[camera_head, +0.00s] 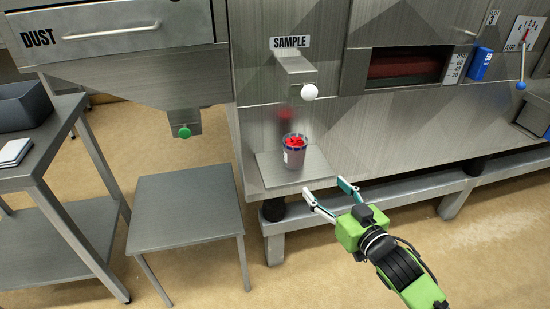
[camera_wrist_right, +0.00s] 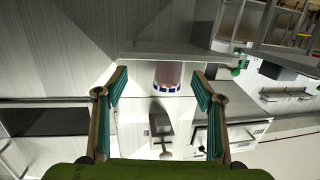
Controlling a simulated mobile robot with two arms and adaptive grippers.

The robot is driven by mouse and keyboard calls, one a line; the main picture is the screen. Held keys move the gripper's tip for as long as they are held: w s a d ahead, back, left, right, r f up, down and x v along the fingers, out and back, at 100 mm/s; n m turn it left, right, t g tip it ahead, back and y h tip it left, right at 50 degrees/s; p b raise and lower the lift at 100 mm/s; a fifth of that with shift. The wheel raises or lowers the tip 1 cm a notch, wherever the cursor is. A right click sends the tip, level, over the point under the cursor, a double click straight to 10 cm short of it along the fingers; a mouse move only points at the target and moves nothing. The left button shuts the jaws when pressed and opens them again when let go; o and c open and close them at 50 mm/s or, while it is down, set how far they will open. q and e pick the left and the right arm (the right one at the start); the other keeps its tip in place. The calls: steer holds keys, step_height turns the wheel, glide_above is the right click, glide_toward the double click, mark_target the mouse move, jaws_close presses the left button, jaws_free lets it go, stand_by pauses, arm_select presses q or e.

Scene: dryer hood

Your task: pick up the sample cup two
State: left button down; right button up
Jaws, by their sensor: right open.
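The sample cup (camera_head: 294,152) is a small clear cup with a dark blue rim, a white label and red pieces inside. It stands upright on a small steel shelf (camera_head: 322,176) under the SAMPLE spout (camera_head: 298,72). I cannot read a number on it. My right gripper (camera_head: 326,186) is open and empty, in front of the shelf and apart from the cup. In the right wrist view the picture is upside down, and the cup (camera_wrist_right: 168,77) shows beyond and between the two open fingers (camera_wrist_right: 160,73). My left gripper is not in view.
A white knob (camera_head: 309,92) hangs at the spout above the cup. A low steel table (camera_head: 185,207) stands left of the shelf. A steel rail (camera_head: 400,194) runs along the machine's base to the right. A DUST drawer (camera_head: 110,35) is at upper left.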

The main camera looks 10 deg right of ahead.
mark_target(300, 159)
steer(key=shift+n+t+y, duration=0.3)
steer(key=shift+y, duration=0.2)
steer(key=w+a+r, duration=0.1)
steer(key=w, duration=0.1)
steer(key=w+a+r, duration=0.1)
steer(key=w, duration=0.2)
steer(key=w+a, duration=0.1)
steer(key=w, duration=0.1)
steer(key=shift+w+a+r+b, duration=0.2)
steer(key=shift+a+r+b, duration=0.1)
steer(key=shift+r+b, duration=0.1)
steer(key=shift+x, duration=0.8)
steer(key=shift+f+b+x, duration=0.2)
steer(key=shift+b+x, duration=0.15)
steer(key=shift+x, duration=2)
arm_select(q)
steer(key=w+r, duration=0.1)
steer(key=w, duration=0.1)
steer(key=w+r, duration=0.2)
arm_select(e)
steer(key=c, duration=1.3)
